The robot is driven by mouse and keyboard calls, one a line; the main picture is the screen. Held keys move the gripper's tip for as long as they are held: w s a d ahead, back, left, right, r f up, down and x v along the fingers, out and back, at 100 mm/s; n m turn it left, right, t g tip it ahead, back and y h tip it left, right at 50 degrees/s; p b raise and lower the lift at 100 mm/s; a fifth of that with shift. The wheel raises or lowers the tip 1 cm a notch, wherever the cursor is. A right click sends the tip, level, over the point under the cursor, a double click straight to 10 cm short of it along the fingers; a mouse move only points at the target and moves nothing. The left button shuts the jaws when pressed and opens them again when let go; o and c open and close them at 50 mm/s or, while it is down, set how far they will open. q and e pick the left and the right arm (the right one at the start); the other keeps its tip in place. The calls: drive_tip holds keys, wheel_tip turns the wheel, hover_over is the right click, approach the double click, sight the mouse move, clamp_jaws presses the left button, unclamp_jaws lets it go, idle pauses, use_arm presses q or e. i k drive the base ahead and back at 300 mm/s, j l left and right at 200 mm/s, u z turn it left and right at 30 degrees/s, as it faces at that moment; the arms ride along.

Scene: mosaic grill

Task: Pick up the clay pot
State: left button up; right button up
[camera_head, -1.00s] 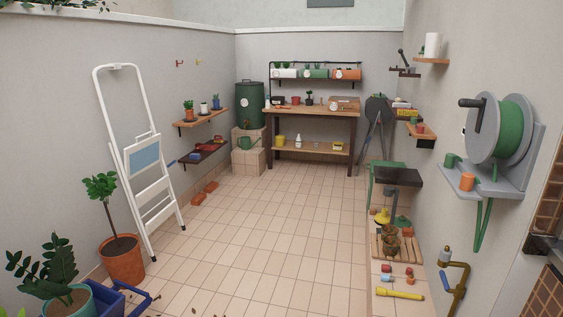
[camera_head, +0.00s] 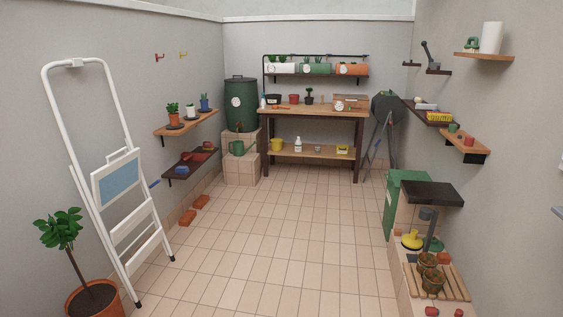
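Several pots could be the clay pot, and I cannot tell which one is meant. A small reddish pot (camera_head: 294,99) stands on the workbench top (camera_head: 335,111) at the back. Two brownish pots stand on the wooden slatted rack at the lower right, the nearer one (camera_head: 432,280) in front of the other (camera_head: 427,261). A small red-orange pot (camera_head: 468,141) sits on the right wall shelf. A large terracotta pot (camera_head: 95,299) at the lower left holds a leafy plant and is cut by the frame edge. Neither of my grippers is in view.
The tiled floor (camera_head: 270,235) is clear up to the workbench. A white stepladder (camera_head: 118,185) leans at the left wall. A green barrel (camera_head: 240,103) stands on blocks at the back left.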

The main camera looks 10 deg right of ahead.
sight(434, 280)
drive_tip(key=i+l+z, duration=0.2)
drive_tip(key=i+z, duration=0.2)
drive_tip(key=i, duration=0.7)
drive_tip(key=i+j+z, duration=0.15)
drive_tip(key=i+z, duration=0.2)
drive_tip(key=i, duration=0.7)
drive_tip(key=i+j+z, duration=0.15)
drive_tip(key=i+z, duration=0.3)
drive_tip(key=i, duration=0.15)
drive_tip(key=i+j+z, duration=0.3)
drive_tip(key=i+z, duration=0.2)
drive_tip(key=i+j+z, duration=0.45)
drive_tip(key=i+j, duration=0.15)
